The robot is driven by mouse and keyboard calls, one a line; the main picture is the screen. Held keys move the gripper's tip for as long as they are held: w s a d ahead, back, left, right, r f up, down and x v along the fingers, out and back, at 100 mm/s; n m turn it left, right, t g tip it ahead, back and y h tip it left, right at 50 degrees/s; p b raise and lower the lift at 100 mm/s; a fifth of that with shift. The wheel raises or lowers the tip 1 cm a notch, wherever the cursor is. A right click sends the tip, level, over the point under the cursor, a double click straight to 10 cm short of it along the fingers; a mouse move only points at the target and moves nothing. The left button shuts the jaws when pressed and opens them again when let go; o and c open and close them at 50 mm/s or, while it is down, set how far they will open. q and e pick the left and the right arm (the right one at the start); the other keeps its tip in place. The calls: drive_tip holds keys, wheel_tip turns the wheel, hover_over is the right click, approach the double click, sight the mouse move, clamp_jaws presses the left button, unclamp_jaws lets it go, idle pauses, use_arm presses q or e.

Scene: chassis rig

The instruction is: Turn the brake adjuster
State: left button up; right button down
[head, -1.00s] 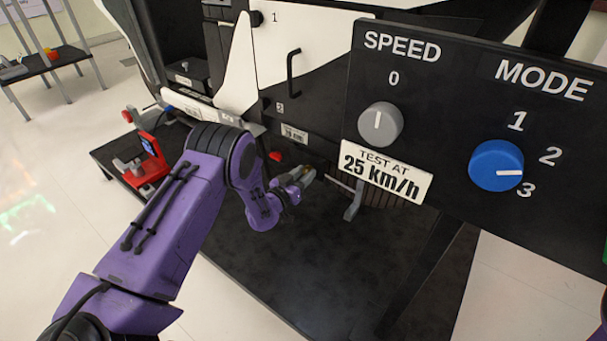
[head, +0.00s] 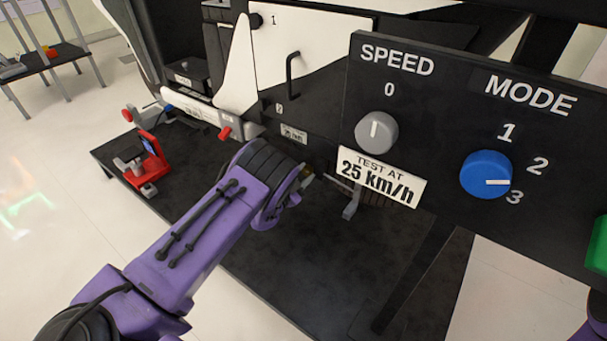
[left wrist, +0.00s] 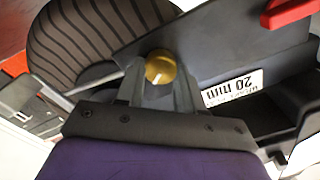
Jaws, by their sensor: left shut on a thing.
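The brake adjuster is a round gold knob with a pale line on its face. In the left wrist view the knob (left wrist: 160,68) sits between the fingertips of my left gripper (left wrist: 160,84), which is shut on it. In the head view the left gripper (head: 304,181) is small and partly hidden behind my purple wrist, low on the black rig. A white "20 mm" label (left wrist: 234,87) is beside the knob in the wrist view. My right gripper is out of view.
A ribbed dark wheel (left wrist: 88,45) is close to the fingers. A grey pedal-like bracket (head: 351,205) stands right of the gripper. The panel (head: 430,130) with a grey speed knob (head: 376,131) and blue mode knob (head: 486,174) overhangs at right. A red device (head: 150,160) stands left.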

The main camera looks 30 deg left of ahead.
use_arm(q)
drive_tip(key=shift+s+f+m, duration=0.1)
drive_tip(key=shift+f+m, duration=0.05)
drive_tip(key=shift+m, duration=0.35)
drive_tip(key=o, duration=1)
drive_tip(key=shift+o, duration=0.2)
drive_tip(key=shift+s, duration=0.25)
drive_tip(key=s+a+p, duration=0.1)
drive_tip(key=s+p, duration=0.3)
drive_tip(key=s, duration=0.6)
drive_tip(key=shift+a, duration=0.25)
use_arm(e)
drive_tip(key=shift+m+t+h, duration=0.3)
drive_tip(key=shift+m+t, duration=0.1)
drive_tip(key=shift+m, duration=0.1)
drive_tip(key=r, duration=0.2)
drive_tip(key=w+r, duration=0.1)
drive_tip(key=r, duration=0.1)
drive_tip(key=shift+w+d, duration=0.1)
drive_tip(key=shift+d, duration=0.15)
